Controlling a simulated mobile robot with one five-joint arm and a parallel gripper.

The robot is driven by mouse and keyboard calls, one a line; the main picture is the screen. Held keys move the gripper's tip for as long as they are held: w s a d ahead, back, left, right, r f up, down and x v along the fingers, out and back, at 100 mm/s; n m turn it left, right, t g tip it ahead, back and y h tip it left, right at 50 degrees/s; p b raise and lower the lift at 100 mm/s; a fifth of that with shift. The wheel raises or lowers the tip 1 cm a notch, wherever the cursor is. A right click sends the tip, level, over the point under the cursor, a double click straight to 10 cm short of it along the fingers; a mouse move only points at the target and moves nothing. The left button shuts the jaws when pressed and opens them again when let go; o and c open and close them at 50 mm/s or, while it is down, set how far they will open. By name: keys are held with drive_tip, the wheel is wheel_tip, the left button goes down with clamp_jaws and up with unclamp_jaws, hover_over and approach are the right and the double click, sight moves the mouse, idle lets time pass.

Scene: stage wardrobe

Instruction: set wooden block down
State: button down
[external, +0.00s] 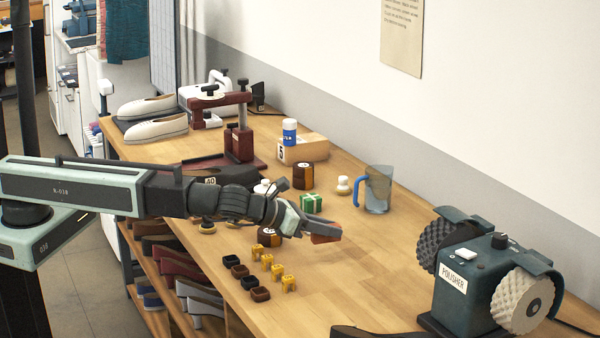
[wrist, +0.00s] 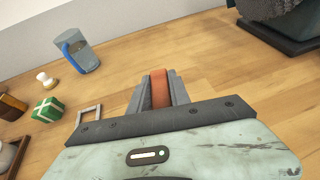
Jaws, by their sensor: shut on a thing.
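The wooden block (external: 325,234) is reddish brown and sits between the jaws of my gripper (external: 310,226). In the wrist view the block (wrist: 160,88) shows upright between the two grey fingers of my gripper (wrist: 159,92), which are shut on it. In the external view my gripper reaches over the bench from the left, and the block appears to be above the bench top (external: 390,250). I cannot tell its exact height.
A clear jug with a blue handle (external: 378,190) stands behind my gripper, near a green box (external: 312,205) and a white knob-shaped thing (external: 343,186). Several small yellow pieces (external: 267,261) lie in front. A polisher (external: 480,270) stands at right. Bench between is clear.

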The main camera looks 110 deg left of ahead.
sight(318, 305)
drive_tip(key=w+d+r+m+t+h+p, duration=0.1)
drive_tip(key=w+d, duration=0.1)
drive_tip(key=d, duration=0.8)
drive_tip(key=w+d+r+m+t+h+p, duration=0.1)
drive_tip(key=d+m+h, duration=0.1)
drive_tip(key=d, duration=0.7)
drive_tip(key=f+b, duration=0.2)
drive_tip(key=b, duration=0.1)
drive_tip(key=f+b, duration=0.6)
drive_tip(key=shift+w+f, duration=0.2)
drive_tip(key=shift+w, duration=0.05)
drive_tip(key=shift+r+p, duration=0.3)
drive_tip(key=shift+f, duration=0.2)
drive_tip(key=c, duration=1.2)
unclamp_jaws()
